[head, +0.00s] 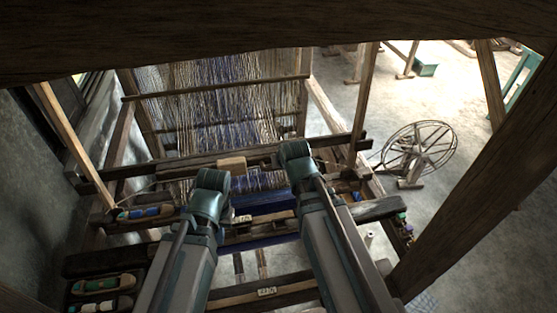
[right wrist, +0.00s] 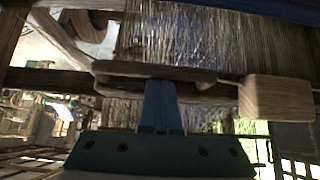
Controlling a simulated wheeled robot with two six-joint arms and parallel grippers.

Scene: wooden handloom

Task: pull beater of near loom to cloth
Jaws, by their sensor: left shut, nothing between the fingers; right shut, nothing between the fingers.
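The near loom's beater (head: 190,162) is a dark wooden bar lying across the warp threads, with a pale wooden block (head: 231,165) at its middle. The block also shows in the right wrist view (right wrist: 275,97). Blue cloth (head: 262,240) lies on the near side, between my arms. My left gripper (head: 213,180) is just on the near side of the beater, left of the block; its fingertips are mostly hidden by its wrist. My right gripper (right wrist: 161,100) is shut and empty, its fingers at a wooden rail (right wrist: 155,72) beside the block. I cannot tell whether they touch it.
A dark beam (head: 270,35) crosses the top of the head view, and a thick post (head: 470,190) stands at right. Shuttles (head: 145,213) lie at the left side. A spoked wheel (head: 418,148) stands on the floor to the right. Warp threads (head: 220,95) stretch behind the beater.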

